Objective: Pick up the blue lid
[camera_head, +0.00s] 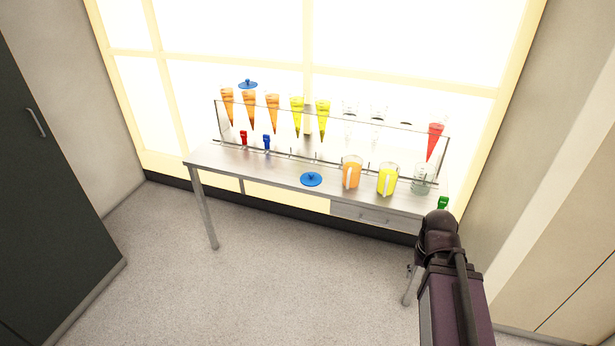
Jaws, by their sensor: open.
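Two blue lids show in the head view. One blue lid (311,180) is a round disc with a small knob, lying flat near the front edge of the metal table (285,176). Another blue lid (248,85) is at the back left, above the orange cones; I cannot tell what it rests on. My arm comes up at the lower right, in front of the table's right end and well apart from both lids. My gripper is not clearly visible; a small dark part shows beside the arm, but I cannot make out the fingers.
A clear rack (222,122) holds several orange, yellow and red cones. An orange beaker (351,172), a yellow beaker (387,180) and a clear beaker (422,180) stand right of the front lid. A dark cabinet (45,200) is left. The floor before the table is clear.

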